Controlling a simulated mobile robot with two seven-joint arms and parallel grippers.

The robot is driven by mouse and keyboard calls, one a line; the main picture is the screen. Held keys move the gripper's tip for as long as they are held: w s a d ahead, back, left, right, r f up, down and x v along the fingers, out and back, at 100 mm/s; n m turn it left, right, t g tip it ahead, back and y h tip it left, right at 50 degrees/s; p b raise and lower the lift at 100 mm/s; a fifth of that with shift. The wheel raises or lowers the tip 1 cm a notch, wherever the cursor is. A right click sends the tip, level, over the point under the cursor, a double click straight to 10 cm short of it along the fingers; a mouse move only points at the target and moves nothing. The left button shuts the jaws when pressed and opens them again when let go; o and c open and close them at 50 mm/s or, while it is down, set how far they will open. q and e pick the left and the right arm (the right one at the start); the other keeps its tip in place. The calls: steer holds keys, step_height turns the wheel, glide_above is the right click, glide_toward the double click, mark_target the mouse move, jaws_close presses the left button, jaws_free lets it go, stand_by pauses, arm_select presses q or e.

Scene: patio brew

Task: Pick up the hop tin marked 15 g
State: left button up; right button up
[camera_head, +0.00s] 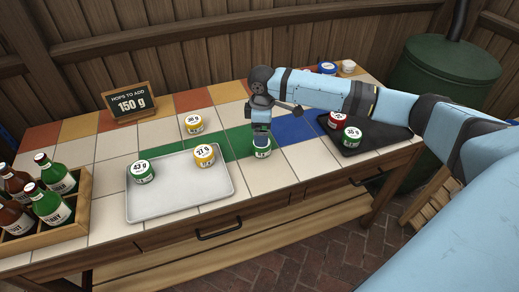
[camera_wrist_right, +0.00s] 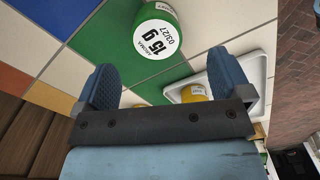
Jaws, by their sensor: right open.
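The hop tin marked 15 g (camera_wrist_right: 155,33) is green with a white lid label and stands on the tiles in the right wrist view. In the head view this green tin (camera_head: 262,152) is partly hidden behind my right gripper (camera_head: 262,136). In the right wrist view my right gripper (camera_wrist_right: 166,78) is open and empty, its two fingers apart. The tin lies beyond the fingertips, roughly in line with the gap, and is not between them. My left gripper is not in view.
A metal tray (camera_head: 180,205) with a green tin (camera_head: 142,171) and a yellow tin (camera_head: 204,156) lies left of it. Another yellow tin (camera_head: 192,123) stands behind. A dark tray (camera_head: 376,146) holds red and green tins at right. A bottle crate (camera_head: 77,208) is far left.

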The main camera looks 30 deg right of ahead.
steer(key=f, duration=0.2)
steer(key=f+b, duration=0.1)
steer(key=f, duration=0.5)
steer(key=shift+w+d+f, duration=0.1)
steer(key=shift+w+f, duration=0.05)
steer(key=shift+w, duration=0.1)
steer(key=c, duration=1)
